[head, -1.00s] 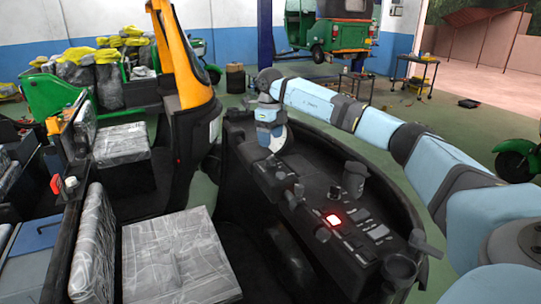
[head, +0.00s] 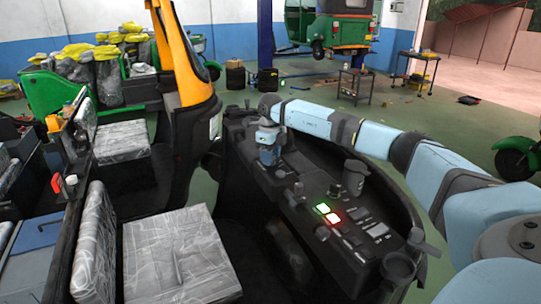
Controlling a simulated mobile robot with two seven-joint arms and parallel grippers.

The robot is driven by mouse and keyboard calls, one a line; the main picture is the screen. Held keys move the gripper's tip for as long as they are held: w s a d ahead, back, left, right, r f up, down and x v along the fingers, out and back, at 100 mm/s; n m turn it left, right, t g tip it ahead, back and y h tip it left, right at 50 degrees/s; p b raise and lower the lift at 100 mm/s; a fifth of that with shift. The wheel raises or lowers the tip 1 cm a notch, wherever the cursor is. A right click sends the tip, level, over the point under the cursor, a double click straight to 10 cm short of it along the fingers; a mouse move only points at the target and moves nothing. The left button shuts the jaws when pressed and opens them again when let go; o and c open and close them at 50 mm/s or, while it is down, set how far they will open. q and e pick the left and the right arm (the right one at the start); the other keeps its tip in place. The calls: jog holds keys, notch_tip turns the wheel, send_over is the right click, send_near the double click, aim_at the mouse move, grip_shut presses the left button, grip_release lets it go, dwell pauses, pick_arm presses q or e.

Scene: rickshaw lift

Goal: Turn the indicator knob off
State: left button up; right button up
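The dark dashboard panel (head: 345,225) of the rickshaw carries several small black knobs and switches. One knob (head: 298,188) stands near the panel's middle; I cannot tell which one is the indicator knob. My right gripper (head: 272,163) points down over the far left part of the panel, close to the knobs there. Its fingers are dark and small, so their opening and any contact cannot be told. My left gripper is out of view.
A patterned seat (head: 180,255) lies at the front left.

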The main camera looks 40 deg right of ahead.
dwell(0.3)
jog(key=m+p, duration=0.1)
jog(key=m, duration=0.3)
jog(key=shift+p, duration=0.3)
jog(key=shift+m+p, duration=0.35)
jog(key=shift+m, duration=0.95)
jog(key=o, duration=0.9)
jog(key=shift+r, duration=0.15)
notch_tip(320, 180, up, 14)
jog(key=b, duration=0.2)
jog(key=shift+f, duration=0.2)
